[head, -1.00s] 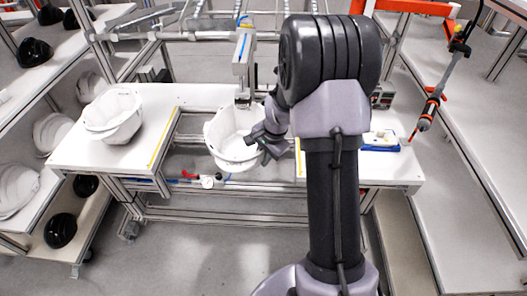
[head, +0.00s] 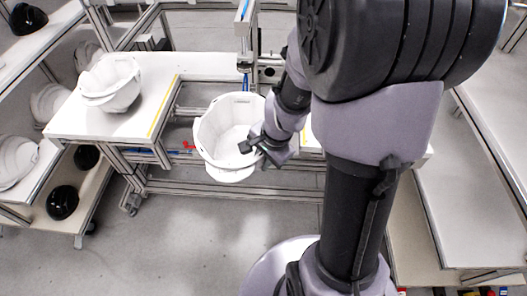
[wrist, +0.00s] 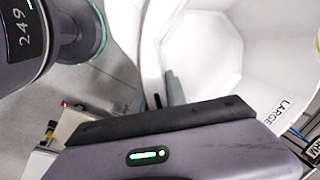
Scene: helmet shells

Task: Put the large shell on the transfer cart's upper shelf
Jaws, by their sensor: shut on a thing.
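The large shell (head: 228,133) is a white helmet shell, open side up, in the middle of the head view. My gripper (head: 252,144) is shut on its right rim and holds it in front of the workbench, above floor level. In the wrist view the shell's white inside (wrist: 203,52) fills the upper right, with the word LARGE on its wall. The gripper's fingers (wrist: 164,95) show at the shell's wall, partly hidden by the gripper body. I cannot make out the transfer cart's upper shelf with certainty.
Another white shell (head: 110,82) sits on the white workbench (head: 75,122) at left. A rack (head: 42,178) at far left holds white and black shells. A grey-white shelf unit (head: 465,190) stands at right. The floor (head: 170,240) in front is clear.

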